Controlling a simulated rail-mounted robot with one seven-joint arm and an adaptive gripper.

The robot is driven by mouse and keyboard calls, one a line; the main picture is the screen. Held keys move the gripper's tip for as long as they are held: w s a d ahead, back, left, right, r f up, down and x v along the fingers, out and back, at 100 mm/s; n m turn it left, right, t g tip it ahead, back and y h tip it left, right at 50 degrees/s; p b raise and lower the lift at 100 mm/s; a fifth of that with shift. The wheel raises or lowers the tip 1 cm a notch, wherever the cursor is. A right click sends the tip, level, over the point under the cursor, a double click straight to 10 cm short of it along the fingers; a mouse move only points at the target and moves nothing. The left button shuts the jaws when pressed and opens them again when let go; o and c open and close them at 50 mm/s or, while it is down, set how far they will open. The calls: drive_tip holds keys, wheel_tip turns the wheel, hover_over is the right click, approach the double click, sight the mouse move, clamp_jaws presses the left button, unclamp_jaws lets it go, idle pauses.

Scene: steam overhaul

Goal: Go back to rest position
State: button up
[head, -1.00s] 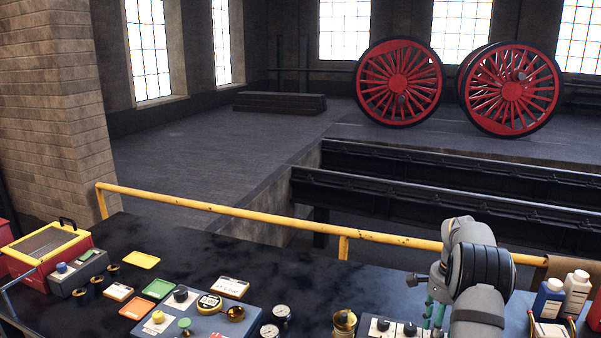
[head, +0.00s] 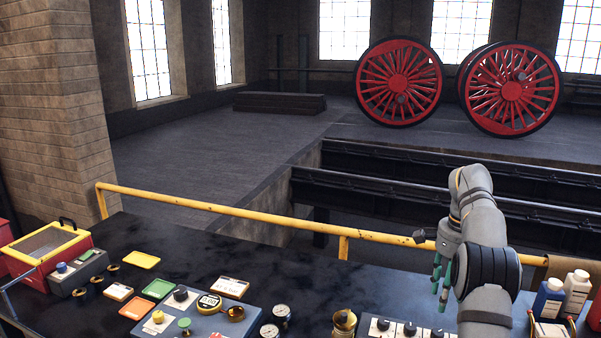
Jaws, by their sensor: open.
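My gripper (head: 440,284) is over the right part of the dark workbench (head: 110,255), pointing down. Its green fingers show beside my grey arm, apart from the things on the bench. It is open, and I see nothing held in it. Part of the gripper is hidden by or merges with the arm link.
Below the gripper is a grey panel with knobs (head: 397,330), with a brass fitting (head: 344,321) to its left. Bottles (head: 549,298) stand at right. A yellow rail (head: 270,217) runs behind the bench.

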sight(437, 333)
wheel_tip(437, 333, down, 12)
drive_tip(key=shift+s+f, duration=0.1)
drive_tip(key=shift+f, duration=0.1)
drive_tip(key=shift+r+n+p, duration=0.35)
drive_tip(key=shift+n+p, duration=0.1)
drive_tip(key=shift+n, duration=0.45)
drive_tip(key=n+p, duration=0.1)
drive_tip(key=n, duration=0.3)
drive_tip(key=n+p, duration=0.1)
drive_tip(key=n, duration=0.1)
drive_tip(key=shift+n, duration=0.4)
drive_tip(key=n+p, duration=0.3)
drive_tip(key=n, duration=0.2)
drive_tip(key=shift+d+r+n, duration=0.1)
drive_tip(key=shift+n, duration=0.2)
drive_tip(key=n+p, duration=0.1)
drive_tip(key=n, duration=0.1)
drive_tip(key=n+p, duration=0.1)
drive_tip(key=n, duration=0.1)
drive_tip(key=shift+f+n, duration=0.2)
drive_tip(key=shift+n, duration=0.2)
drive_tip(key=shift+d, duration=0.1)
